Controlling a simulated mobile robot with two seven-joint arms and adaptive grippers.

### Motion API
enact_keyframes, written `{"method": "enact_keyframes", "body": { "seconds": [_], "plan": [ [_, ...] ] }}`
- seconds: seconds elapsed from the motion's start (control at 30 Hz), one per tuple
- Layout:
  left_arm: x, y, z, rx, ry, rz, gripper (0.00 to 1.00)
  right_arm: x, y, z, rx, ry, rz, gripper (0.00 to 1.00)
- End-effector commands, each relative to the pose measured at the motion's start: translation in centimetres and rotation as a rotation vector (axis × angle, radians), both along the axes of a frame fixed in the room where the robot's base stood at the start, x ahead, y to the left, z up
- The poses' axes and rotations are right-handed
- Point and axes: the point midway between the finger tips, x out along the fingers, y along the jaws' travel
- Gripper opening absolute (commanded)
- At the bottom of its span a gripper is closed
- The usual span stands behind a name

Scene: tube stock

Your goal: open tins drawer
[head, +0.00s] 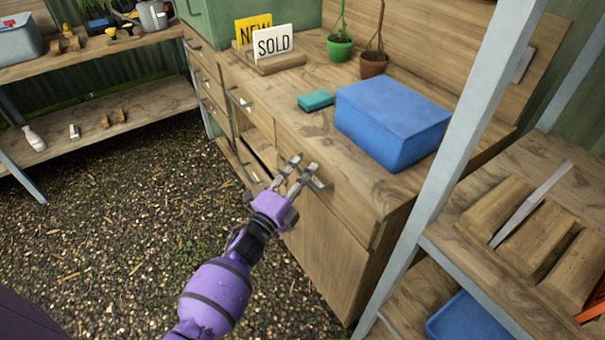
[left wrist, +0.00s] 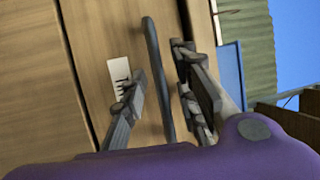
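The tins drawer (head: 347,208) is the wooden upper drawer at the right end of the workbench. It looks shut in the head view. In the left wrist view its front (left wrist: 92,40) carries a white label (left wrist: 119,78), partly hidden by a finger, with "TI" readable. Its grey bar handle (left wrist: 153,70) runs between my left gripper's fingers. My left gripper (head: 303,168) is at the drawer front, and its fingers (left wrist: 160,80) are apart, one on each side of the handle. Gaps show beside the bar, so it is not clamped. My right gripper is out of view.
A blue box (head: 392,122), a teal block (head: 316,100), potted plants (head: 339,47) and NEW and SOLD signs (head: 272,41) stand on the bench top. A grey shelf post (head: 455,140) rises close on the right. The gravel floor (head: 130,220) to the left is clear.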

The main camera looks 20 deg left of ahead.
Motion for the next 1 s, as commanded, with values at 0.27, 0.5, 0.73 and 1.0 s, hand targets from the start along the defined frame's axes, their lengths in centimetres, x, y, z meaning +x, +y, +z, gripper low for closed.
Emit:
{"method": "enact_keyframes", "body": {
  "seconds": [0.27,0.5,0.73,1.0],
  "plan": [
    [0.0,0.0,0.0,-0.001,0.0,0.0,0.01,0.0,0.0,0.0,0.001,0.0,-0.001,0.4],
    [0.0,0.0,0.0,-0.002,0.001,0.0,0.0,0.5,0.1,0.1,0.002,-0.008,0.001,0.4],
    [-0.3,0.2,-0.1,-0.003,0.002,-0.001,0.0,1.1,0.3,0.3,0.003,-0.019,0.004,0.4],
    [-2.9,2.2,-0.1,-0.002,0.004,0.0,0.0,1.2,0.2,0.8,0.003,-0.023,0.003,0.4]
  ]
}}
